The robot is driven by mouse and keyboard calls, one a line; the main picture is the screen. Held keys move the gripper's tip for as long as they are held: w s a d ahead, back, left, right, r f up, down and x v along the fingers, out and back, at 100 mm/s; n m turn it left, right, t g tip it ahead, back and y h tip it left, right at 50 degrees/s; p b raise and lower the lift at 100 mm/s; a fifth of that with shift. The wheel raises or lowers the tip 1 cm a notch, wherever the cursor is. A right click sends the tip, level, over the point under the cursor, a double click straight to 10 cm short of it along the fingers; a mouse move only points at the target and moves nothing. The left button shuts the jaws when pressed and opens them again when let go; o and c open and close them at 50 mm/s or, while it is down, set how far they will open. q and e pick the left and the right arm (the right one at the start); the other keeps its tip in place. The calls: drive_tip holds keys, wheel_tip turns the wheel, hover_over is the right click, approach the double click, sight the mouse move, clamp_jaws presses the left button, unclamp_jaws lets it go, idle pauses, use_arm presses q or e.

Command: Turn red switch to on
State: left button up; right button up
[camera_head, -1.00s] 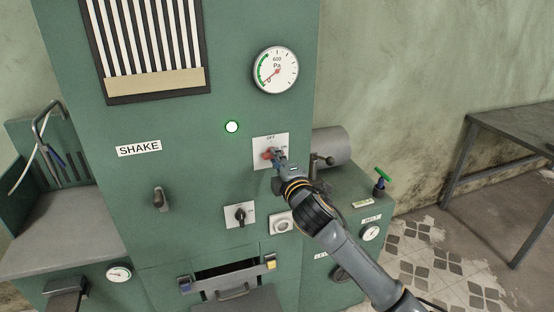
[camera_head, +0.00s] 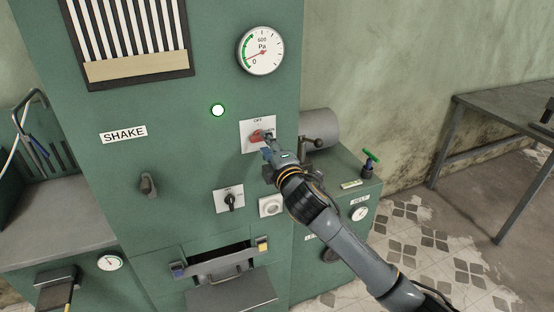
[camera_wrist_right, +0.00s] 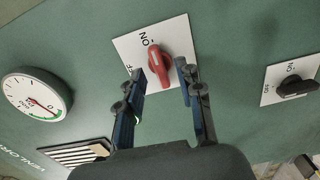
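The red switch (camera_head: 257,136) is a knob on a white plate (camera_head: 247,147) on the green machine's front. In the right wrist view the red switch (camera_wrist_right: 157,64) lies lengthwise with its upper end close to the ON label; the OFF label is to its left. My right gripper (camera_wrist_right: 160,78) is open, one finger on each side of the knob, with visible gaps to both. In the head view my right gripper (camera_head: 266,142) is at the plate and hides part of it. My left gripper is not in view.
A black switch (camera_head: 230,201) and a white round socket (camera_head: 271,206) sit below the red one. A pressure gauge (camera_head: 260,51) is above, a lit lamp (camera_head: 217,110) to the left. A grey cylinder (camera_head: 320,130) and green-handled valve (camera_head: 371,156) stand to the right.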

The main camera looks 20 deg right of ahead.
drive_tip(key=s, duration=1)
drive_tip(key=shift+d, duration=0.25)
drive_tip(key=w+d+f+m+g+b, duration=0.1)
drive_tip(key=d+f+m+g, duration=0.1)
drive_tip(key=f, duration=0.9)
drive_tip(key=w+d+f+m+g, duration=0.1)
drive_tip(key=f+g, duration=0.1)
drive_tip(key=f, duration=0.8)
drive_tip(key=s+d+f+m+g+h+b, duration=0.15)
drive_tip(key=s+f, duration=0.25)
drive_tip(key=f, duration=0.8)
drive_tip(key=s+d+f+m+g, duration=0.1)
drive_tip(key=s+f+m+g, duration=0.3)
drive_tip(key=f, duration=0.8)
drive_tip(key=s+f+m+g+b, duration=0.1)
drive_tip(key=s+f+m+g, duration=0.15)
drive_tip(key=s+f, duration=1.1)
drive_tip(key=s+f+m+g, duration=0.2)
drive_tip(key=s+f+g, duration=0.1)
drive_tip(key=s+f, duration=1.05)
drive_tip(key=s+a+f+m+g, duration=0.1)
drive_tip(key=s, duration=0.7)
drive_tip(key=s+a+m+g, duration=0.1)
drive_tip(key=s, duration=0.8)
drive_tip(key=shift+s+a+f+m+y, duration=0.2)
drive_tip(key=shift+a+f+m+y, duration=0.15)
drive_tip(key=shift+m+y, duration=0.1)
